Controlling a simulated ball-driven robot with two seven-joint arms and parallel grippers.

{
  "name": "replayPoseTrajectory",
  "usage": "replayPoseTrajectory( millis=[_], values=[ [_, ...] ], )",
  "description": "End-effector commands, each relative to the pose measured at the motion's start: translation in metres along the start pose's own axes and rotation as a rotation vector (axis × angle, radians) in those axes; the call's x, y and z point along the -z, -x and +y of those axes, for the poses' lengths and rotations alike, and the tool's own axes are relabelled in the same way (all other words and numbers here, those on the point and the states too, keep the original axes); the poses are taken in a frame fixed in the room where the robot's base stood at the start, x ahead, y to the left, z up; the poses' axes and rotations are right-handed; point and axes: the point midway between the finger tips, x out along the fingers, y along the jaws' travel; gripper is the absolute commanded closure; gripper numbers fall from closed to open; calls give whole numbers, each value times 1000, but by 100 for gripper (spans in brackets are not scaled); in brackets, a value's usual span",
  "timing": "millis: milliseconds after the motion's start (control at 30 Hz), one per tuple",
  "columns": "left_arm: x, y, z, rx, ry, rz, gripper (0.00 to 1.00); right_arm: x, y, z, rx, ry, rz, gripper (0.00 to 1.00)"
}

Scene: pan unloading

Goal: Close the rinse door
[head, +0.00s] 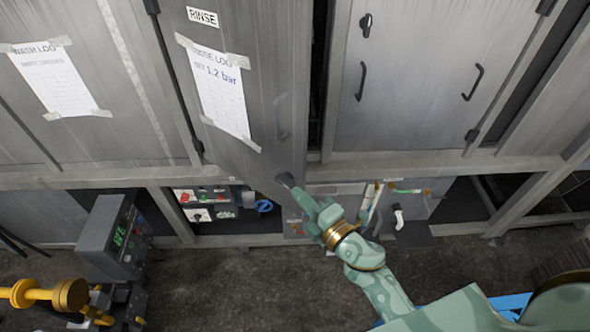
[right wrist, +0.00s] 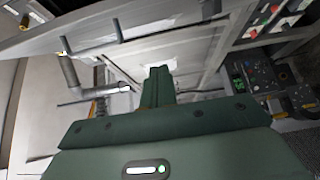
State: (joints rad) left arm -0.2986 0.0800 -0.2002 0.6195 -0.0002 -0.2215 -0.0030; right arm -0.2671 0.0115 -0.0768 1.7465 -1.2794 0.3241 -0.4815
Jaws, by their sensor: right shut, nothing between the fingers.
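The rinse door (head: 262,75) is a grey metal panel with a RINSE label (head: 202,17) and a taped rinse log sheet (head: 222,90). It stands ajar, hinged on its left, with a dark gap beyond its right edge. Its handle (head: 283,118) is near that edge. My right gripper (head: 287,182) is shut and empty at the door's lower right corner; I cannot tell whether it touches the door. Its closed fingers also show in the right wrist view (right wrist: 158,85). My left gripper is not in view.
A closed grey door (head: 415,80) with black handles is to the right. A wash log panel (head: 60,85) is to the left. A grey box with a green display (head: 115,238) stands at lower left. Open shelves below hold several small items.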

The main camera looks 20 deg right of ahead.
Motion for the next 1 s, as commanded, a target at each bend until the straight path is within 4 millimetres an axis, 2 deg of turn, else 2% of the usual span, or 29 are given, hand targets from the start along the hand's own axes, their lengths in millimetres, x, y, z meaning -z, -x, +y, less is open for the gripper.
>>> replayPoseTrajectory(
  millis=[100,333,433,600,1000],
  values=[
    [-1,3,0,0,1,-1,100,0,-27,1,-1,-3,-1,100],
    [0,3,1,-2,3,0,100,-3,-73,0,1,-1,-2,100],
    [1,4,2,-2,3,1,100,-20,-74,-1,3,-1,-3,100],
    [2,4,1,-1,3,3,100,-35,-78,-1,3,-2,-1,100],
    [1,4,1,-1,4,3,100,-40,-78,-1,2,-3,-1,100]
  ],
)
